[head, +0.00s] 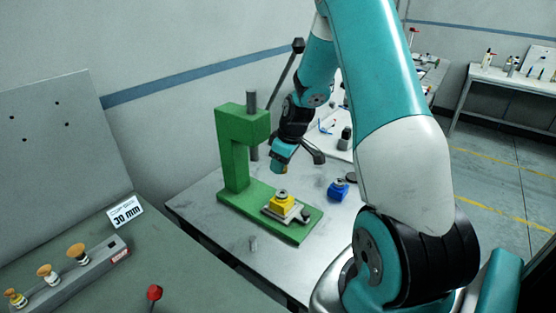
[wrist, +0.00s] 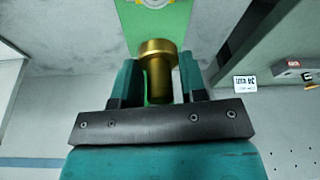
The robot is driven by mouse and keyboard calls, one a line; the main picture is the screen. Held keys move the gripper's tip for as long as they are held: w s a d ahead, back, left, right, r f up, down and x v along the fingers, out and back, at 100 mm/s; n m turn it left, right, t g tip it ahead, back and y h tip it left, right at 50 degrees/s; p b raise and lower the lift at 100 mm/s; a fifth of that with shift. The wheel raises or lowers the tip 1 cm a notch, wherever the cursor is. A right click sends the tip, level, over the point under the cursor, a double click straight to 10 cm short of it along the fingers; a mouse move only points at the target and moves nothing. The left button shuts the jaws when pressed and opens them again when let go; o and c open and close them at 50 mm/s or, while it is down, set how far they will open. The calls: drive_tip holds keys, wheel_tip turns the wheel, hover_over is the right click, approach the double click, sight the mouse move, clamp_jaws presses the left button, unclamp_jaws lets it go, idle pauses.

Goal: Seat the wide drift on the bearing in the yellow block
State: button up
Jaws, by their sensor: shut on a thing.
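My gripper (head: 283,160) is shut on a brass drift (wrist: 160,65), which has a wide round head and a narrower shank between the fingers. In the head view the drift shows only as a small brass patch under the fingers. The yellow block (head: 283,204) sits on the base of the green press, with a grey bearing (head: 282,194) on top. The gripper is above the block and apart from it. In the wrist view part of the block and bearing shows at the top edge (wrist: 155,2).
The green press (head: 234,150) stands left of the gripper, its ram (head: 251,101) and lever (head: 290,70) close by.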

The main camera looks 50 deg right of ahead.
drive_tip(key=shift+s+f, duration=0.1)
drive_tip(key=shift+s, duration=0.05)
drive_tip(key=b, duration=0.5)
hover_over(279, 192)
drive_tip(key=shift+s+d+f, duration=0.1)
drive_tip(key=shift+s+f, duration=0.1)
drive_tip(key=shift+f, duration=1.2)
drive_tip(key=shift+s+d+f, duration=0.1)
drive_tip(key=shift+s+f, duration=0.05)
drive_tip(key=shift+f, duration=1.25)
drive_tip(key=shift+f+b, duration=0.8)
drive_tip(key=shift+f, duration=0.45)
drive_tip(key=o, duration=1)
drive_tip(key=shift+o, duration=0.2)
drive_tip(key=b+v, duration=0.2)
drive_tip(key=v, duration=1.5)
drive_tip(key=shift+s+r, duration=0.2)
drive_tip(key=shift+r, duration=0.05)
drive_tip(key=shift+a, duration=0.1)
